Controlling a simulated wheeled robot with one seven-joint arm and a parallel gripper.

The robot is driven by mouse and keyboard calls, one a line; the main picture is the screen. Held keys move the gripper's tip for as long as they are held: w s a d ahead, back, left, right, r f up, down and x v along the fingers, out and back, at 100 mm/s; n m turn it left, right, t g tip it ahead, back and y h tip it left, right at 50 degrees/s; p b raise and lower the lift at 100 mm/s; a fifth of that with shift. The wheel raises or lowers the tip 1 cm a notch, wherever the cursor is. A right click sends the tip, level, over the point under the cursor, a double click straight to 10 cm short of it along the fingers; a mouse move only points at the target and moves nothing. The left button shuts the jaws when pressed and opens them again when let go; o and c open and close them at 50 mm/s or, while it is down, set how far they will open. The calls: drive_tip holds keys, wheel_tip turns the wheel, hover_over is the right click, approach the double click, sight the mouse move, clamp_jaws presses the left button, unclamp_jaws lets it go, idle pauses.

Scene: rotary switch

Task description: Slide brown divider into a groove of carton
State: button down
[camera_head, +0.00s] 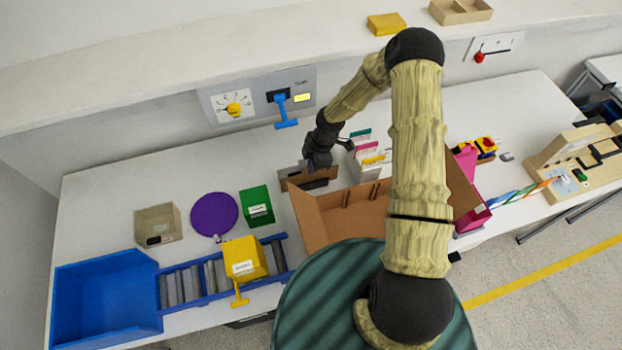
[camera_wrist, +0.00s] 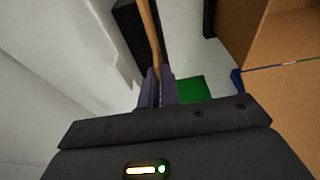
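The carton (camera_head: 345,222) is an open brown box at the front middle of the table, with ridges forming grooves on its inner wall. Its orange-brown wall also shows at the right of the wrist view (camera_wrist: 250,35). The brown divider (camera_head: 311,175) is a thin upright board just behind the carton's left end, outside it. In the wrist view the divider (camera_wrist: 150,35) runs edge-on between the two fingers. My gripper (camera_head: 318,160) is above the divider, and its fingers (camera_wrist: 159,88) look closed against both faces of it. My gripper hides part of the divider.
A dark holder (camera_wrist: 128,30) stands beside the divider. White file-like items (camera_head: 365,158) stand right of my gripper. A green box (camera_head: 257,206), purple disc (camera_head: 213,214) and yellow bin (camera_head: 245,259) lie left of the carton. My arm covers the carton's right part.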

drive_tip(key=shift+r+p, duration=1.7)
drive_tip(key=shift+r, duration=1.15)
